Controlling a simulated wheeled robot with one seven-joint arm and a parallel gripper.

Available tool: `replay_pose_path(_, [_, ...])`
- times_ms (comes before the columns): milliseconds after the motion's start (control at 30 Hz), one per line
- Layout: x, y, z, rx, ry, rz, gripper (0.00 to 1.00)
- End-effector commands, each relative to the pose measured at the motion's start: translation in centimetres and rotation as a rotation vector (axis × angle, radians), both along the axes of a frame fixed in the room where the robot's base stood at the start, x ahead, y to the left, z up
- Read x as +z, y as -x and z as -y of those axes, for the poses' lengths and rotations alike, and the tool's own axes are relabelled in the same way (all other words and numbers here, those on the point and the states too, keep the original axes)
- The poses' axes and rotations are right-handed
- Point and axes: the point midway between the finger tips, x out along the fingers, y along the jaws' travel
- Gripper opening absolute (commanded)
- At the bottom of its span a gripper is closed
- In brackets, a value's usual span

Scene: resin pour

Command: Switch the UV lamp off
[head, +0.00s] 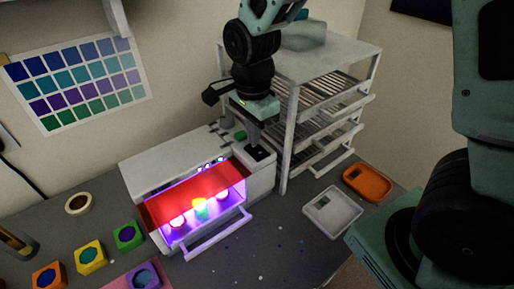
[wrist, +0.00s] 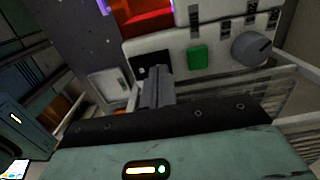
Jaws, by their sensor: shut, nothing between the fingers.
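The UV lamp (head: 133,165) is a white box on the table with a red window in front. Purple light glows inside it, so it is lit. Its right end carries a black switch plate (head: 259,154), a green button (head: 240,135) and a grey knob. In the wrist view, the black switch plate (wrist: 143,60), green button (wrist: 197,57) and grey knob (wrist: 251,47) show in a row. My gripper (head: 252,144) is shut and empty, pointing down at the black plate. The shut fingertips (wrist: 156,70) hide part of it; I cannot tell whether they touch.
A white drying rack (head: 328,52) stands close to the right of my gripper. A white tray (head: 332,213) and an orange tray (head: 368,183) lie on the right. Tape (head: 78,204) and several coloured molds lie on the left. A handle bar (head: 218,240) juts from the lamp's front.

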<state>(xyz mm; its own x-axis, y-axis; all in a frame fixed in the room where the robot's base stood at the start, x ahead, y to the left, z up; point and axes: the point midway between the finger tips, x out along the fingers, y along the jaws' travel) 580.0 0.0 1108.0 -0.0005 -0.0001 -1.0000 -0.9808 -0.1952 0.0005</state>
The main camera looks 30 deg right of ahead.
Motion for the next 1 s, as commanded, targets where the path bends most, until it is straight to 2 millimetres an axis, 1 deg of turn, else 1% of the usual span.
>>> replay_pose_path(567, [-0.9,0.0,0.0,0.000,0.000,0.000,0.00])
replay_pose_path(667, [-0.7,0.0,0.0,0.000,0.000,0.000,0.00])
replay_pose_path(767, [-0.3,0.0,0.0,0.000,0.000,0.000,0.00])
replay_pose_path(1000, [1.6,0.0,0.0,0.001,0.000,0.000,0.00])
